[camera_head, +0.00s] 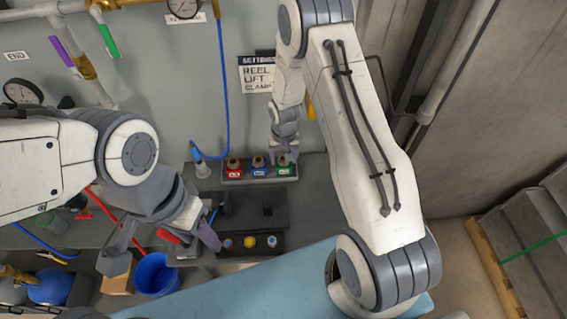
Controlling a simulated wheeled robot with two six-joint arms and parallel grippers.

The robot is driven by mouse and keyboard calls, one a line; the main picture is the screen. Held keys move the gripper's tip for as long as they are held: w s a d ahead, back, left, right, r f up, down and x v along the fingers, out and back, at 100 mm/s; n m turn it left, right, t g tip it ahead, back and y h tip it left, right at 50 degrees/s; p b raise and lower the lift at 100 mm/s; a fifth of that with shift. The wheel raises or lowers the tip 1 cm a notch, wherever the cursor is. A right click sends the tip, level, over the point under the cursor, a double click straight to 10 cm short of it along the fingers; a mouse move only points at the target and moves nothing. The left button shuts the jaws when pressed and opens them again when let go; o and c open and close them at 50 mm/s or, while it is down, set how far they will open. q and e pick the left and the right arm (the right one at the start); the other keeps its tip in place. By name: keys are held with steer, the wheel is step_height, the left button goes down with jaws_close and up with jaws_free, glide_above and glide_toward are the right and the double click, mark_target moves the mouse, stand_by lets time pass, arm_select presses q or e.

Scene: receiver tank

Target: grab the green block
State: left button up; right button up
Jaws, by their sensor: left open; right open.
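A green block (284,170) with a brass top stands at the right end of a dark tray (230,182). A blue block (259,171) and a red block (234,172) stand in a row to its left. My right gripper (284,157) points down directly over the green block, its open fingers at the block's top. Whether they touch it I cannot tell. My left gripper (160,246) is open and empty at the lower left, above a blue bucket (156,276), well away from the blocks.
A dark stand (240,208) and a tray of round knobs (250,243) lie in front of the blocks. A blue hose (226,100) hangs left of the blocks by the wall. A sign (258,75) is behind my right wrist.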

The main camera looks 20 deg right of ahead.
mark_target(283, 159)
steer(key=shift+w+f, duration=0.15)
steer(key=shift+f, duration=1.35)
steer(key=shift+c, duration=0.3)
steer(key=c, duration=1)
jaws_close()
steer(key=shift+r, duration=0.15)
